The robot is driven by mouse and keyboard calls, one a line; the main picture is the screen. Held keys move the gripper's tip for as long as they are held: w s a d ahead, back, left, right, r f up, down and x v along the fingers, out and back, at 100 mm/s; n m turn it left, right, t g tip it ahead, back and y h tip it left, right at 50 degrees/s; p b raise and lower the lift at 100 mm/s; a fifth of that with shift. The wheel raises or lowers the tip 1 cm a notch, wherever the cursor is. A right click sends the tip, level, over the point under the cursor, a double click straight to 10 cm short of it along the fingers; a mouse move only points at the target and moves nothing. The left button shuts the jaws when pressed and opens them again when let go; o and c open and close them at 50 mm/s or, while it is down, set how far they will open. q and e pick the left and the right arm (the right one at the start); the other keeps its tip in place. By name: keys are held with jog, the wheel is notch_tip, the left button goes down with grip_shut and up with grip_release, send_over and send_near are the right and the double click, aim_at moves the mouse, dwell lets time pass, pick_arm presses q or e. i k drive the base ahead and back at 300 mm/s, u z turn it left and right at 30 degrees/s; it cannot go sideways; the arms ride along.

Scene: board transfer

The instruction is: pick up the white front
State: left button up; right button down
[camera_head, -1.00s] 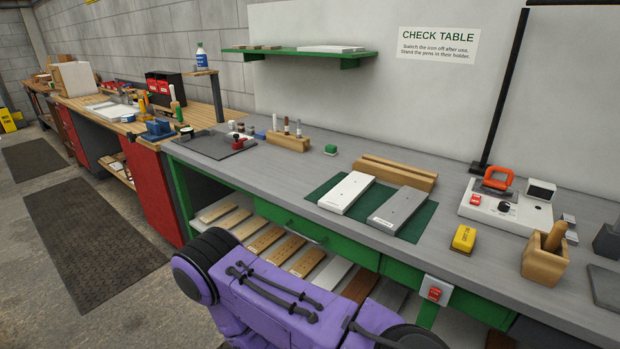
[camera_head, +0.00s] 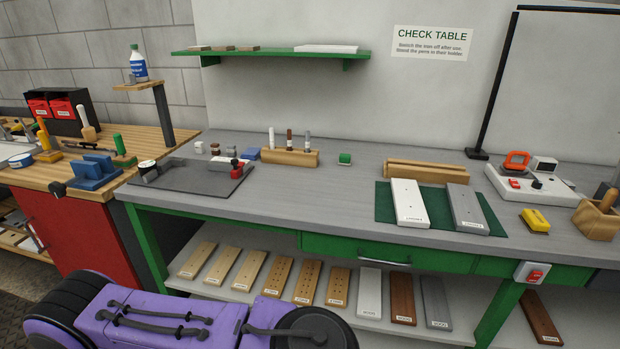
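A white board (camera_head: 409,203) lies flat on a dark green mat (camera_head: 385,203) at the right of the grey bench. It has small holes and a label at its near end, too small to read. A grey board (camera_head: 466,208) lies beside it on the same mat, to its right. Another white board (camera_head: 370,291) lies on the low shelf under the bench. Neither of my grippers is in view.
A wooden slotted block (camera_head: 430,172) stands behind the mat. Bench surface left of the mat is clear.

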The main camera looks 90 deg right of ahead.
aim_at(409, 211)
jog(key=z, duration=3.8)
